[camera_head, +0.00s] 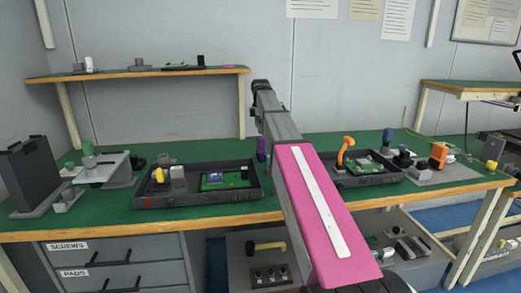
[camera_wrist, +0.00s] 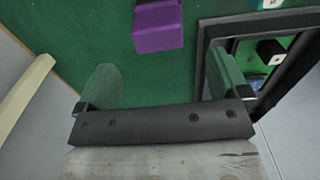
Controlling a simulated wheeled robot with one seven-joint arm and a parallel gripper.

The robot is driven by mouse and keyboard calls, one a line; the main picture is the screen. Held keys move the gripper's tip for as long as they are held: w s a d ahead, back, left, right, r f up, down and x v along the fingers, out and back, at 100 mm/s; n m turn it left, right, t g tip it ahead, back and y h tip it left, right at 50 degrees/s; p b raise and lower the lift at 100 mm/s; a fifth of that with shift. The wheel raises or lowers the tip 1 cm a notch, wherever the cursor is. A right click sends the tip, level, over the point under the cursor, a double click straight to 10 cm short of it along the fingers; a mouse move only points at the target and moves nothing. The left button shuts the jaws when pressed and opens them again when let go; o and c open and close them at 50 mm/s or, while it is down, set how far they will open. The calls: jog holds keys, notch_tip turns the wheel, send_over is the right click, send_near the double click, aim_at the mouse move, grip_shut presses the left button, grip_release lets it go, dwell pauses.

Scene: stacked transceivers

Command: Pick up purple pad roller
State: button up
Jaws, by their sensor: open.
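The purple pad roller (camera_head: 261,148) shows in the head view as a small upright purple piece on the green bench, close to the left edge of my arm. In the wrist view a purple block-like part of the roller (camera_wrist: 158,28) lies at the top middle, cut off by the frame edge. My gripper (camera_wrist: 160,75) is open, with its two fingers apart and nothing between them. The roller is beyond the fingertips, roughly in line with the gap, and not touched. In the head view my arm hides the fingers.
A dark tray (camera_head: 200,200) with a green board and a yellow-topped piece sits left of my arm. Another dark tray (camera_head: 372,181) with an orange-handled tool (camera_head: 345,147) is to the right. A shelf (camera_head: 150,73) is above the bench. A dark tray edge (camera_wrist: 252,103) is beside the right finger.

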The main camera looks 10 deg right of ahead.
aim_at(261, 137)
jog(key=shift+w+d+f, duration=0.1)
jog(key=shift+w+f, duration=0.05)
jog(key=shift+f, duration=3.85)
jog(key=c, duration=1.4)
jog(key=shift+o, duration=0.2)
jog(key=shift+r, duration=0.15)
jog(key=shift+r, duration=0.55)
notch_tip(261, 137, up, 3)
jog(key=shift+f, duration=0.15)
jog(key=s+a+r, duration=0.4)
jog(key=a+r, duration=0.3)
jog(key=a, duration=0.4)
jog(key=shift+s, duration=0.1)
